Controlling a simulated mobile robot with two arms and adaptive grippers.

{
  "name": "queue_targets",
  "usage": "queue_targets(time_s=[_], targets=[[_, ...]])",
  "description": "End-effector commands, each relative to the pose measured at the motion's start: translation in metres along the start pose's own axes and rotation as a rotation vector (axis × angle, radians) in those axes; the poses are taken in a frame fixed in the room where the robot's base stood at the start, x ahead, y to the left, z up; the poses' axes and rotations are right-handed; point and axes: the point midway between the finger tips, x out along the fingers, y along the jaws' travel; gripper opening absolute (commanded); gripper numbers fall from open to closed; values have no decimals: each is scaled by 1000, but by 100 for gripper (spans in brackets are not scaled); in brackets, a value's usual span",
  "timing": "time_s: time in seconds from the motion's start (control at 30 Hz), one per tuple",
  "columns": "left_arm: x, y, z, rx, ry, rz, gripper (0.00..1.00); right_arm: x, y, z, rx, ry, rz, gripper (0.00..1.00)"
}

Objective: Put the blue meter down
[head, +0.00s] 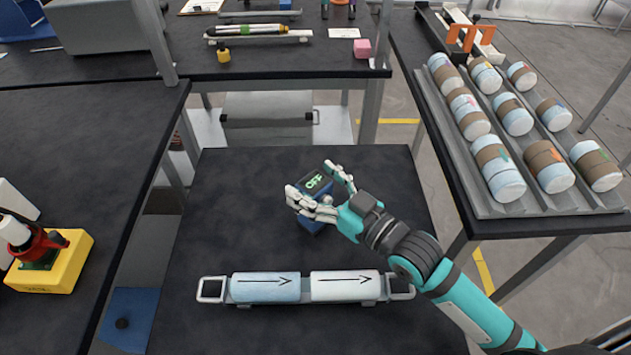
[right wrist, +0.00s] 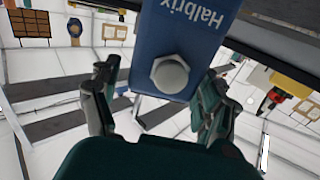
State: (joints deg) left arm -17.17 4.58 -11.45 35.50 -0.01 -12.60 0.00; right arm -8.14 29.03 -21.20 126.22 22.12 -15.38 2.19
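The blue meter (head: 317,181) is over the dark middle table (head: 250,185), a little above centre in the head view. Its display reads OFF in green. It looks upright; I cannot tell whether its base touches the table. My right gripper (head: 322,188) reaches in from the right, with fingers on both sides of the meter. In the right wrist view, the meter's blue face (right wrist: 185,45) with a grey hex knob lies between the fingers (right wrist: 165,75). A gap shows at the left finger, so the gripper looks open around the meter. My left gripper is out of view.
A rack with two white-and-blue cylinders (head: 265,288) lies nearer on the same table. A tray of several banded cylinders (head: 510,130) stands on the right table. A yellow box (head: 55,265) sits at left. The middle table is clear around the meter.

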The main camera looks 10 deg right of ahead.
Motion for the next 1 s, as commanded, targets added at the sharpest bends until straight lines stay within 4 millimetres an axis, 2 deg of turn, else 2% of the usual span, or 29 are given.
queue_targets(time_s=[0.23,0.33,0.7,1.0], targets=[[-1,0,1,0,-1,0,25,0,0,-3,0,1,0,78],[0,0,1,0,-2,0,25,-8,0,-2,0,-1,1,78],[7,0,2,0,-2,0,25,-79,0,1,0,-7,1,78],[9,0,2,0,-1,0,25,-114,0,-1,1,-3,1,78]])
